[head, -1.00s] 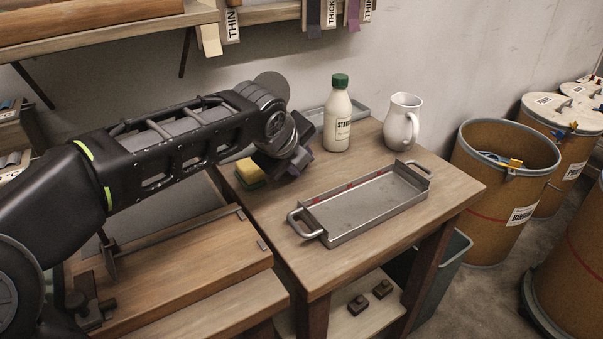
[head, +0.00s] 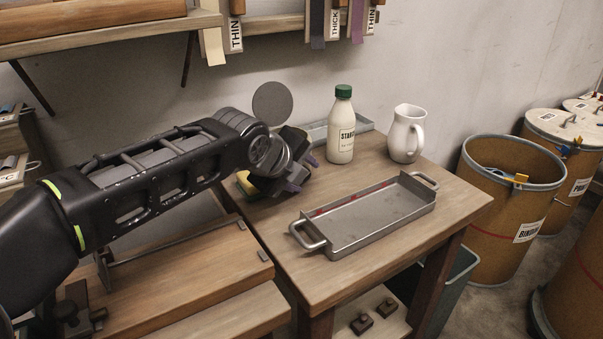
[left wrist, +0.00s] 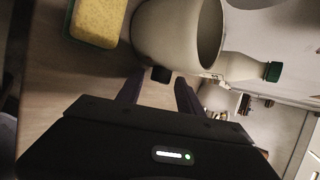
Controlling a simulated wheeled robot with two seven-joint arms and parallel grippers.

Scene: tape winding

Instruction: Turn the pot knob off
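In the left wrist view a beige-grey rounded pot (left wrist: 166,32) shows its open mouth, with a small dark knob (left wrist: 161,75) on its side. My left gripper (left wrist: 157,92) is open, its two dark purple fingers on either side of the knob and close to the pot. I cannot tell whether they touch it. In the head view my left gripper (head: 301,173) is over the back left of the table, and my arm hides the pot's body. A grey disc (head: 272,103) rises behind my arm; I cannot tell whether it belongs to the pot. My right gripper is not in view.
A yellow sponge (head: 247,184) lies beside my left gripper. A green-capped bottle (head: 341,128) and a white jug (head: 407,134) stand at the back. A metal tray (head: 368,213) fills the table's middle. Shelves (head: 100,35) hang above; drums (head: 510,200) stand right.

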